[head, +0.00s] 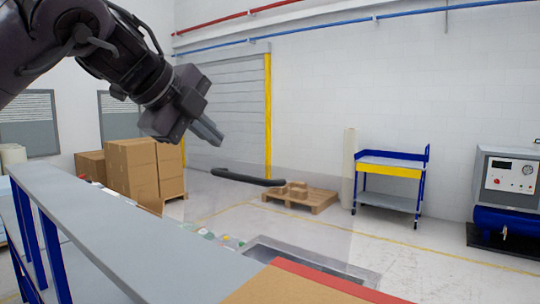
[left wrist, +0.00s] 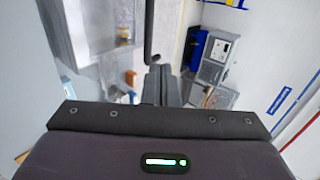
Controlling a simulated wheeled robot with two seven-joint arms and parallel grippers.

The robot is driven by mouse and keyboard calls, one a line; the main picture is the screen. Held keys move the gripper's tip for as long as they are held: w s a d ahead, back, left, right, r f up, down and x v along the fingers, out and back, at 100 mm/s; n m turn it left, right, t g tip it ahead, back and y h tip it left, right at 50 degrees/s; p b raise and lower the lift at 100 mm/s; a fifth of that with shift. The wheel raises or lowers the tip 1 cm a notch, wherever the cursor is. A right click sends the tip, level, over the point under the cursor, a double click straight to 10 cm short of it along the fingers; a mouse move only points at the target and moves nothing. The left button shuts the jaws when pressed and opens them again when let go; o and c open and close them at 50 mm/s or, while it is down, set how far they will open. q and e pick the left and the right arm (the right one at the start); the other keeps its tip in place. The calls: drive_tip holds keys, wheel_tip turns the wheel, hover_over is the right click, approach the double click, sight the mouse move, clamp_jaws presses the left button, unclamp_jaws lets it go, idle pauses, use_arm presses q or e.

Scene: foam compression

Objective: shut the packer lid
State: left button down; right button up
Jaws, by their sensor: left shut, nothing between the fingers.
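The packer shows at the bottom of the head view as a grey metal frame (head: 312,266) around an opening, beside a red edge. Its lid looks clear and stands raised, its outline faint. A black bar handle (head: 248,178) seems to be on the lid and shows in the left wrist view as a dark rod (left wrist: 149,32). My left gripper (head: 208,133) is shut and empty, above and left of the handle in the head view, apart from it. The shut fingers (left wrist: 161,85) also show in the left wrist view, just below the rod's bent end. My right gripper is not in view.
A long grey bench top (head: 110,235) runs along the lower left. Cardboard boxes (head: 131,165) stand behind it. A pallet with small boxes (head: 300,198), a blue cart (head: 390,180) and a machine (head: 508,180) stand farther off. The air around the left gripper looks clear.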

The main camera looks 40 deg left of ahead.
use_arm(q)
drive_tip(key=x, duration=0.3)
drive_tip(key=p, duration=0.2)
approach(264, 168)
wheel_tip(264, 168, down, 3)
drive_tip(key=w, duration=0.2)
drive_tip(key=w+p, duration=0.1)
drive_tip(key=w, duration=0.1)
drive_tip(key=shift+a+f+p, duration=0.25)
drive_tip(key=shift+p, duration=0.15)
drive_tip(key=shift+w+f, duration=0.15)
drive_tip(key=shift+w, duration=0.3)
drive_tip(key=shift+w+f, duration=0.1)
drive_tip(key=shift+w, duration=0.05)
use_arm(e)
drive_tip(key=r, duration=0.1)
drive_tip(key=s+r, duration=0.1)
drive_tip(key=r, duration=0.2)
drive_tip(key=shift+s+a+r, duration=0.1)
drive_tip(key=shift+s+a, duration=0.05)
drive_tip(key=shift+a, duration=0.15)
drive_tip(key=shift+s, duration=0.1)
use_arm(q)
drive_tip(key=shift+p, duration=0.35)
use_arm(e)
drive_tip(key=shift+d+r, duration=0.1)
